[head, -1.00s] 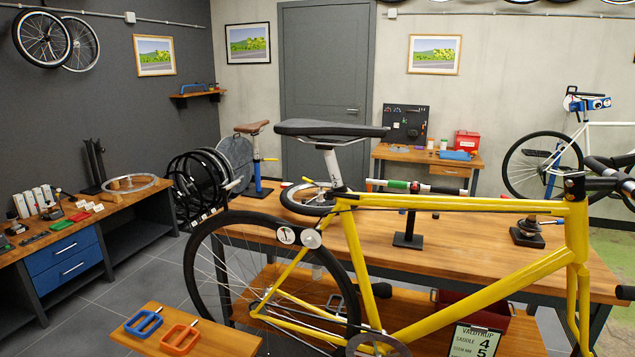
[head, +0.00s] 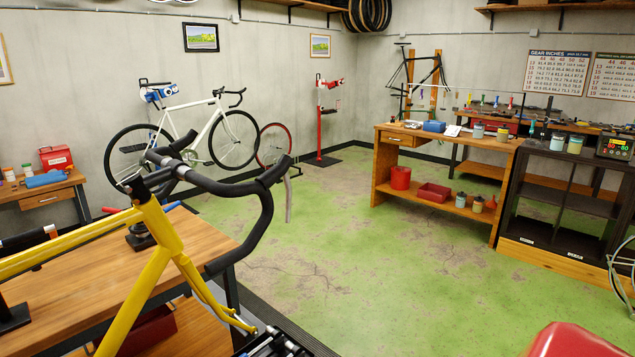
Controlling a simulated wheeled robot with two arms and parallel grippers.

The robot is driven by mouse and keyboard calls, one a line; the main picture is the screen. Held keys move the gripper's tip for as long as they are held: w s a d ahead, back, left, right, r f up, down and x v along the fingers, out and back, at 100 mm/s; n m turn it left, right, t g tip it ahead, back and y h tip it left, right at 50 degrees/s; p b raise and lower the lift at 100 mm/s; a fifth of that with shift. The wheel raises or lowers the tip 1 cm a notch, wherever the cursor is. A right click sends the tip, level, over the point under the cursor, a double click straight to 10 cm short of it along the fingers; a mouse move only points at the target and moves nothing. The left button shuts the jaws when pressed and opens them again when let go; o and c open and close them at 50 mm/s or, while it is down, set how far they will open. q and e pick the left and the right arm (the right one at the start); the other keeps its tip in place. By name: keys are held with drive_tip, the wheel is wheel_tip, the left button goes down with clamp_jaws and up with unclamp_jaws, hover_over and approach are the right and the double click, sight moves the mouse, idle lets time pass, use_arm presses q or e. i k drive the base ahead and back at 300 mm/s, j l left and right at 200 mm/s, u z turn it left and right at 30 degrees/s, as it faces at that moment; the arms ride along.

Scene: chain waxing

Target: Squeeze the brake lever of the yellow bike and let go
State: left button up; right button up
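The front end of the yellow bike (head: 150,275) is at the left in the head view. Its black drop handlebar (head: 262,222) curves out to the right over the green floor. A thin grey brake lever (head: 288,198) hangs down from the black hood at the bar's front. It stands apart from the bar, with nothing touching it. Neither of my grippers shows in the head view. The bike's saddle and rear wheel are outside the picture.
A wooden workbench (head: 205,243) stands behind the yellow bike. Black parts (head: 280,345), unclear to me, are at the bottom edge. A red rounded object (head: 575,342) is at the bottom right. Green floor (head: 400,270) is open right of the handlebar.

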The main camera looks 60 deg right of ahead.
sight(287, 180)
drive_tip(key=l+z, duration=0.2)
drive_tip(key=l, duration=0.25)
drive_tip(key=i+l+z, duration=0.2)
drive_tip(key=l, duration=0.2)
drive_tip(key=i+l+z, duration=0.2)
drive_tip(key=l, duration=0.25)
drive_tip(key=l+z, duration=0.25)
drive_tip(key=l, duration=0.15)
drive_tip(key=u, duration=0.1)
drive_tip(key=i+l+u, duration=0.1)
drive_tip(key=l+u, duration=0.2)
drive_tip(key=l, duration=0.25)
drive_tip(key=l+u, duration=0.25)
drive_tip(key=l, duration=0.25)
drive_tip(key=i+l+u, duration=0.1)
drive_tip(key=l+u, duration=0.2)
drive_tip(key=l, duration=0.3)
drive_tip(key=l+u, duration=0.25)
drive_tip(key=l, duration=0.25)
drive_tip(key=k+l+u, duration=0.15)
drive_tip(key=l+u, duration=0.15)
drive_tip(key=l, duration=0.2)
drive_tip(key=k+l+u, duration=0.15)
drive_tip(key=l+u, duration=0.15)
drive_tip(key=l, duration=0.25)
